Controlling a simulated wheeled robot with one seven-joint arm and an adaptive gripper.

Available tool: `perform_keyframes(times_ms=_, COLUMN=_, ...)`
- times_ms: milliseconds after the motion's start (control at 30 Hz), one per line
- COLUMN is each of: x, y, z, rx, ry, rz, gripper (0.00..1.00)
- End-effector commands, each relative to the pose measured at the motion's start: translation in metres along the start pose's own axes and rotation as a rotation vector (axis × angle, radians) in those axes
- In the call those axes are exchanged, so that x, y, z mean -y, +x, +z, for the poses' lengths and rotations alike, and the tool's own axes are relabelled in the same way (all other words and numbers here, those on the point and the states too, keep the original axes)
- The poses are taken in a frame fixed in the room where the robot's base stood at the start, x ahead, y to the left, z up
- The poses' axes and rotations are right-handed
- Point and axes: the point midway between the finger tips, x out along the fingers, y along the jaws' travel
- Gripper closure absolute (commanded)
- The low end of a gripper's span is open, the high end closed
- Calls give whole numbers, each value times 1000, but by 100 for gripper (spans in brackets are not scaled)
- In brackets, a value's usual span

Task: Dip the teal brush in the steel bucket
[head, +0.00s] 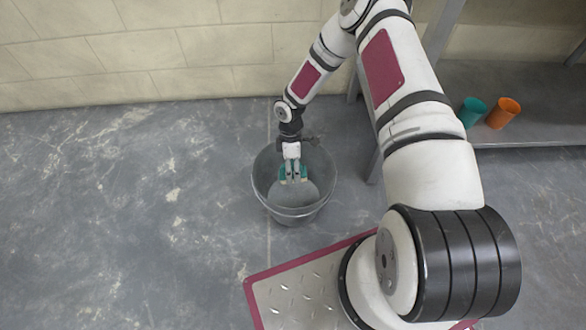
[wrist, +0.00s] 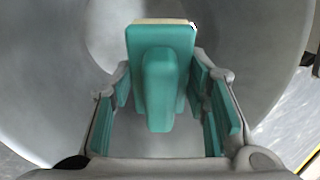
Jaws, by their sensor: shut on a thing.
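The steel bucket (head: 291,213) stands on the floor in front of the wall, open side up. A paler grey round area shows inside it; I cannot tell whether this is its bottom or its contents. My gripper (head: 292,174) points down into the bucket's mouth. In the wrist view my gripper (wrist: 165,118) is shut on the teal brush (wrist: 160,62), whose handle lies between the teal-padded fingers. A pale edge shows at the brush's far end. The bucket's inner wall (wrist: 272,55) surrounds it. Whether the bristles touch anything is hidden.
A grey shelf (head: 545,132) at the right holds a teal cup (head: 472,111) and an orange cup (head: 503,113). A pale block wall (head: 130,55) runs behind the bucket. The floor (head: 120,220) at the left is clear.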

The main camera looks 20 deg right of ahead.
Motion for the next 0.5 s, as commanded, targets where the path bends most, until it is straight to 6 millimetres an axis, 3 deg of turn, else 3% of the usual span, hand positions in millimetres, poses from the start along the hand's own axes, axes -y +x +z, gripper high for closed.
perform_keyframes(times_ms=500, x=-12, y=46, z=-2, rx=0, ry=0, rz=-1, gripper=80)
